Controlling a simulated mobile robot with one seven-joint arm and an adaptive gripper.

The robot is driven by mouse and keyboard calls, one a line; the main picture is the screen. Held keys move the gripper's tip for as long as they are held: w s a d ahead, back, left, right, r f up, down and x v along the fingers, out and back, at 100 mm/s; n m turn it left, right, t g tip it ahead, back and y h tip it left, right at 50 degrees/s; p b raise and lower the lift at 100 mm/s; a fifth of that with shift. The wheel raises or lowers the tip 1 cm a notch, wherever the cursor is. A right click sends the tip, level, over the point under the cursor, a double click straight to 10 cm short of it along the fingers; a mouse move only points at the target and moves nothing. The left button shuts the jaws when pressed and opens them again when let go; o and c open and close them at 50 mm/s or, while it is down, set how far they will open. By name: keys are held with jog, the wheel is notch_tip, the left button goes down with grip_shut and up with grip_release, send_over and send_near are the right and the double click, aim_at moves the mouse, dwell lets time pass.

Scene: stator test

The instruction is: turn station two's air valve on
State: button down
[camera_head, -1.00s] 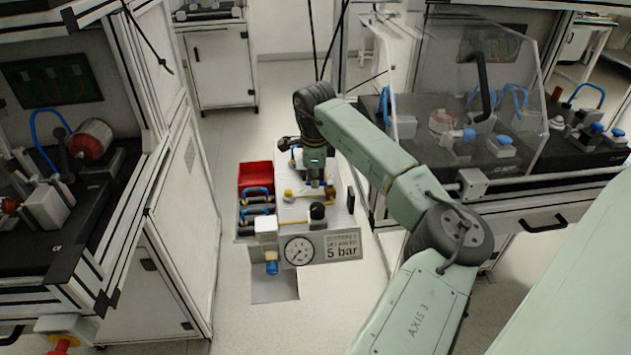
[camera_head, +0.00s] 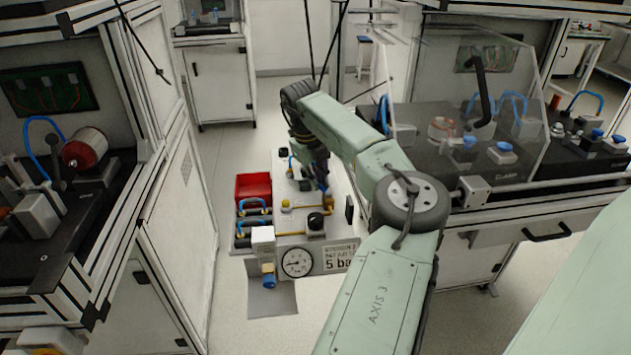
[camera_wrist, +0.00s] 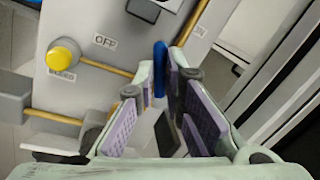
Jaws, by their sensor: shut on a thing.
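The air valve's blue lever (camera_wrist: 160,68) stands between my fingers in the wrist view. My gripper (camera_wrist: 163,82), with purple ribbed pads, is shut on it. The OFF label (camera_wrist: 104,42) is left of the lever and the ON label (camera_wrist: 199,31) is to its right; the lever lies between the two. The valve body is partly hidden by my fingers. In the head view the air panel (camera_head: 343,212) sits on a low light-coloured unit between the benches, with my wrist over it.
A yellow bleed knob (camera_wrist: 63,56) sits left of the lever on a brass pipe. Benches stand on both sides, the right one with a clear guard (camera_head: 470,110).

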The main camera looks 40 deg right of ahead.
jog(key=m, duration=0.1)
jog(key=d+m+p, duration=0.1)
jog(key=m, duration=0.1)
jog(key=shift+s+g, duration=0.1)
jog(key=shift+g, duration=0.2)
jog(key=shift+s+d+m+p, duration=0.15)
jog(key=shift+d+m+p, duration=0.2)
jog(key=shift+m, duration=0.85)
jog(key=c, duration=1.7)
grip_release()
jog(key=shift+o, duration=0.2)
jog(key=v, duration=1.2)
jog(key=shift+w+d, duration=0.25)
